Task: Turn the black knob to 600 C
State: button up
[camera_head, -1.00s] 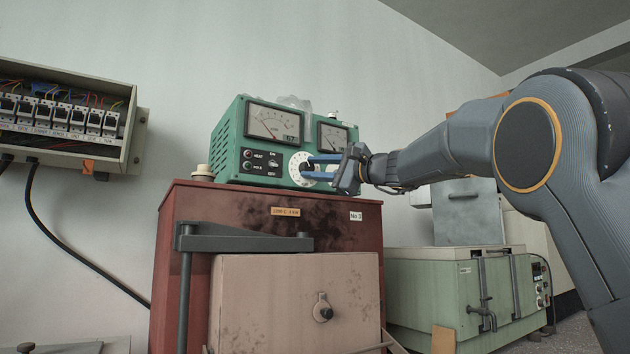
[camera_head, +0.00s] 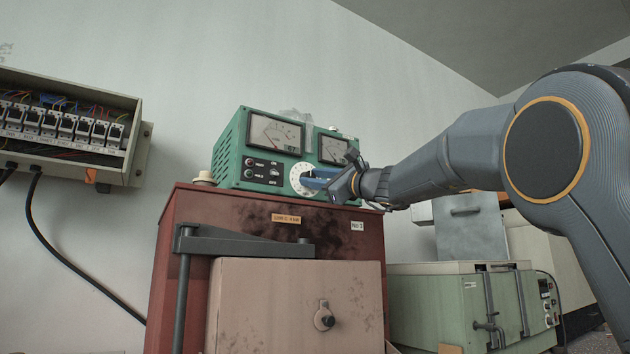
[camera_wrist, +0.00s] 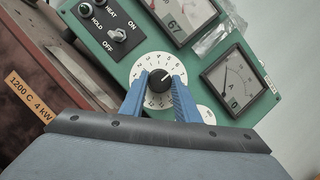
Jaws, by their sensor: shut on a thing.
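The black knob (camera_wrist: 160,80) sits in the middle of a white numbered dial (camera_wrist: 152,62) on the front of the green control box (camera_head: 232,157). A white pointer line on the knob points to the upper right in the wrist view. My gripper (camera_wrist: 160,90) has its two blue fingers on either side of the knob, shut on it. In the head view my gripper (camera_head: 318,180) reaches the dial (camera_head: 299,180) from the right and hides the knob.
The box stands on a red furnace (camera_head: 230,207) labelled 1200 C 4 kW (camera_wrist: 28,97). A second meter (camera_head: 334,149) marked A reads 0 in the wrist view. Toggle switches (camera_wrist: 117,34) sit left of the dial. An open fuse box (camera_head: 70,125) hangs on the left wall.

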jog(key=o, duration=1)
jog(key=shift+o, duration=0.2)
jog(key=b+v, duration=0.1)
jog(key=v, duration=0.6)
jog(key=shift+s+d, duration=0.25)
jog(key=shift+s, duration=0.05)
jog(key=shift+a+f, duration=0.1)
jog(key=shift+f, duration=0.05)
